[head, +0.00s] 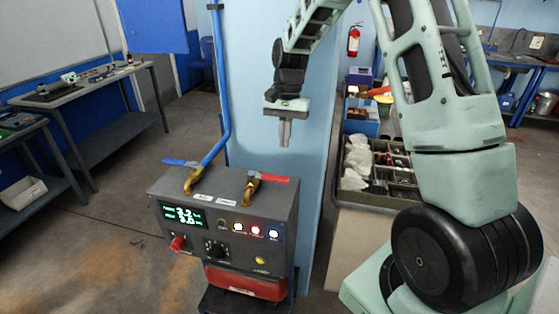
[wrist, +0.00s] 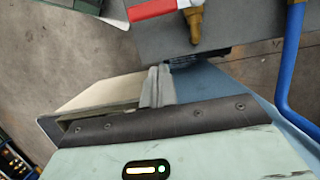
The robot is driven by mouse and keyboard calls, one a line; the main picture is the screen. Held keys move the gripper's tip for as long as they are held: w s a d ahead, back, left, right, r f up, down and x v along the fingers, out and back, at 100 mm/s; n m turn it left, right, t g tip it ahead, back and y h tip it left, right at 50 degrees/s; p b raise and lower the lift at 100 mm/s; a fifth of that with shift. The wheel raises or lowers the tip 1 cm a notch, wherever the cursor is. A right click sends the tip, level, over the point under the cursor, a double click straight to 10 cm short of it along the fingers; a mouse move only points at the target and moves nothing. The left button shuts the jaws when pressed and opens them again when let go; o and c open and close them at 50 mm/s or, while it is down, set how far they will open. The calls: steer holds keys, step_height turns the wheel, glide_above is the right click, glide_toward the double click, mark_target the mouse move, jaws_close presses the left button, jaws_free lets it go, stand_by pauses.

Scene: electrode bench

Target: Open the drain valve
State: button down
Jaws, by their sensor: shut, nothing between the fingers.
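A grey control box (head: 287,215) carries two brass valves on top. The left valve has a blue lever (head: 180,162) beside a blue pipe (head: 218,100). The right valve has a red lever (head: 268,179) on a brass body (head: 251,190), its lever pointing right. I cannot read the labels, so I cannot tell which is the drain valve. My gripper (head: 284,138) is shut and empty, pointing down above the box and apart from both valves. In the wrist view the red lever (wrist: 152,9) and brass body (wrist: 194,24) show at the top, beyond my shut fingertips.
A light blue pillar (head: 315,150) stands behind the box. A tray of parts (head: 385,188) is on a cabinet to the right. The blue pipe (wrist: 290,60) rises beside the box. Open floor (head: 100,235) lies to the left.

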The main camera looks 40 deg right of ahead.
mark_target(268, 177)
steer(key=p+x, duration=0.1)
steer(key=x, duration=0.4)
steer(key=shift+s+f+p, duration=0.1)
steer(key=shift+f+p, duration=0.05)
steer(key=shift+p, duration=0.15)
steer(key=shift+s+a+r+p, duration=0.25)
steer(key=shift+s+a+p, duration=0.5)
steer(key=shift+a, duration=0.3)
steer(key=shift+s+a+f, duration=0.2)
steer(key=shift+s+a, duration=0.25)
steer(key=shift+a, duration=0.1)
